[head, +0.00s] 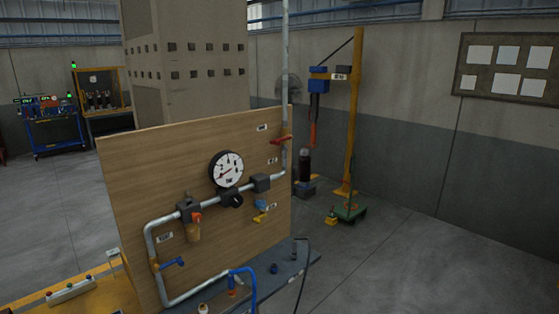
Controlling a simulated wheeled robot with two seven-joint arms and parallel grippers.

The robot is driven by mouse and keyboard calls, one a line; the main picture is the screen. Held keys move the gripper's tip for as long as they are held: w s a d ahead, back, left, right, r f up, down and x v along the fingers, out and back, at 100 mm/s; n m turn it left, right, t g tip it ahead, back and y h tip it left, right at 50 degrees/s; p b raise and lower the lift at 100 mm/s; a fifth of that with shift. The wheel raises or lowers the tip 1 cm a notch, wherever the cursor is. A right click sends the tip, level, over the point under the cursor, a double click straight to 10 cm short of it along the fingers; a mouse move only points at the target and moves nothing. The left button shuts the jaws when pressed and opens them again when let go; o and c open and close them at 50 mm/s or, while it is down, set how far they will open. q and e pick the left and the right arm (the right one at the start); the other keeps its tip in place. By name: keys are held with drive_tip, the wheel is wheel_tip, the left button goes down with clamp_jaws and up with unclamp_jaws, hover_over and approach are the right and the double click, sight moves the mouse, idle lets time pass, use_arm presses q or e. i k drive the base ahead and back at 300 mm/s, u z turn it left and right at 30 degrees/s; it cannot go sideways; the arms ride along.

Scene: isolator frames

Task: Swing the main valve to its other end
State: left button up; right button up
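A wooden panel (125,190) stands in front of me and carries grey pipework with several valves. A red lever handle (282,140) sits across the vertical pipe near the panel's upper right edge. A blue lever handle (173,262) sits on the left vertical pipe, low down, and points right. A yellow handle (260,217) is at the lower right, under a blue fitting (261,204). The small white labels are too small to read, so I cannot tell which is the main valve. Neither of my grippers is in view.
A round gauge (227,169) is at the panel's middle. A blue hose (252,285) and a black hose (304,265) rise near the grey base ledge (312,256). A yellow hoist post (353,120) stands behind on the right. Open floor (420,270) lies right of the panel.

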sight(276, 142)
drive_tip(key=z, duration=3.9)
drive_tip(key=i, duration=0.1)
drive_tip(key=u, duration=2.8)
drive_tip(key=i, duration=1)
drive_tip(key=u, duration=0.25)
